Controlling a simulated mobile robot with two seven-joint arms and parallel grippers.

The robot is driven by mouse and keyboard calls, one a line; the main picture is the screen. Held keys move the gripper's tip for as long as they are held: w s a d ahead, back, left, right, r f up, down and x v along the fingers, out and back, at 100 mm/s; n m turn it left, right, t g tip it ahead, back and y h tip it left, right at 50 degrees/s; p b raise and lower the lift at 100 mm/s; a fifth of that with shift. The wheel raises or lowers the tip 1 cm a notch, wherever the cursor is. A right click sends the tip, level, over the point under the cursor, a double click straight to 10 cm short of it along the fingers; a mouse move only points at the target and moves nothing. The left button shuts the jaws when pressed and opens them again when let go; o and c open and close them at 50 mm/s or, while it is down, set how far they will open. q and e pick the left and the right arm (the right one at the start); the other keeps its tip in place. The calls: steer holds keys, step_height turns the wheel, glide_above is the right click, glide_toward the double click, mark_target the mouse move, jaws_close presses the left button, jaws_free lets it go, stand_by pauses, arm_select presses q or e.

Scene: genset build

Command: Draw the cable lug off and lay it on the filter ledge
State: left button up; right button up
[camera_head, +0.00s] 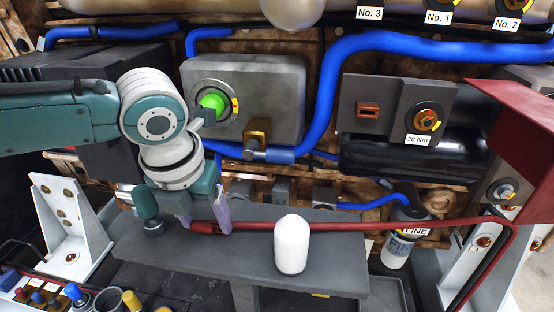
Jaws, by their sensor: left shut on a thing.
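A white rounded cylinder (292,246) stands upright on the ledge, right of the gripper. My right gripper is not in view.
A grey box with a green knob (213,103) and a blue hose (325,90) are behind. A filter labelled FINE (400,244) hangs right of the ledge. A dark red panel (525,150) juts in at the right. The ledge's front right is bare.

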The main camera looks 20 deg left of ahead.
arm_select(q)
steer(key=shift+f, duration=0.5)
steer(key=o, duration=1.4)
steer(key=shift+c, duration=0.2)
steer(key=shift+r, duration=0.15)
steer(key=p+v, duration=0.4)
steer(key=v, duration=0.5)
steer(key=shift+r+p, duration=0.4)
steer(key=shift+s+d, duration=0.1)
steer(key=shift+d, duration=0.05)
